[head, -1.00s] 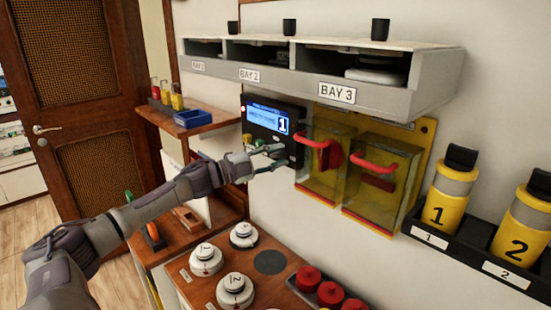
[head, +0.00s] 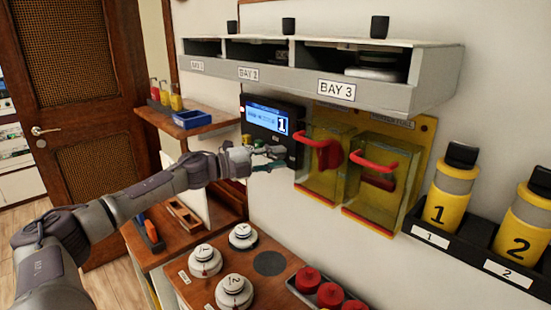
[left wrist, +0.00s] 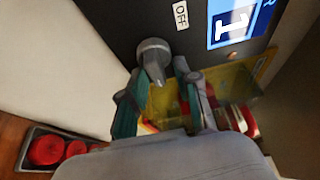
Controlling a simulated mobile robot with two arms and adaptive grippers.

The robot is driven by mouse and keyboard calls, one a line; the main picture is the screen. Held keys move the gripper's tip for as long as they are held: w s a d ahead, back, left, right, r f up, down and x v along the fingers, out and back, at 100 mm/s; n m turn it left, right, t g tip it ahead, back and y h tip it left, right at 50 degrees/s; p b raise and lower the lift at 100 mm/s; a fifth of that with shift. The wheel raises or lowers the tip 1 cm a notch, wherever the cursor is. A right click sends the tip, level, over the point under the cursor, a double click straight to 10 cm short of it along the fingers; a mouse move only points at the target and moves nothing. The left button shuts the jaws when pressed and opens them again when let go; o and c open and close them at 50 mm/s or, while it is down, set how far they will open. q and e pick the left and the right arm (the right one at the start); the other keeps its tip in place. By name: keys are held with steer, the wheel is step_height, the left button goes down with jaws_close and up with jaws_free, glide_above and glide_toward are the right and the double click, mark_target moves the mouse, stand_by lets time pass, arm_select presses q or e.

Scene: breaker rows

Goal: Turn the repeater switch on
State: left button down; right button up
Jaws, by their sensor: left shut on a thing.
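The dark panel (head: 250,122) on the wall has a blue display (head: 267,121) with a large "1". In the left wrist view, the repeater switch (left wrist: 153,48) is a grey knob with a short lever on the dark panel face. An "OFF" label (left wrist: 181,15) is just to its upper right. My left gripper (left wrist: 160,76) has its fingers on both sides of the lever and is shut on it. In the head view, my left gripper (head: 277,158) is at the panel's lower part and the grey knob cannot be made out there. My right gripper is out of view.
Yellow clear-fronted boxes with red handles (head: 374,164) are just right of the panel. A grey shelf labelled BAY 3 (head: 392,93) overhangs above. Below is a wooden counter with white dials (head: 233,290) and red knobs (head: 308,279). Yellow canisters (head: 446,196) stand at right.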

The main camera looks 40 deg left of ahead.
arm_select(q)
steer(key=c, duration=1.2)
jaws_free()
steer(key=shift+s+a+f, duration=0.1)
steer(key=shift+s, duration=0.05)
steer(key=v, duration=1.1)
steer(key=shift+s, duration=0.3)
steer(key=shift+a, duration=0.15)
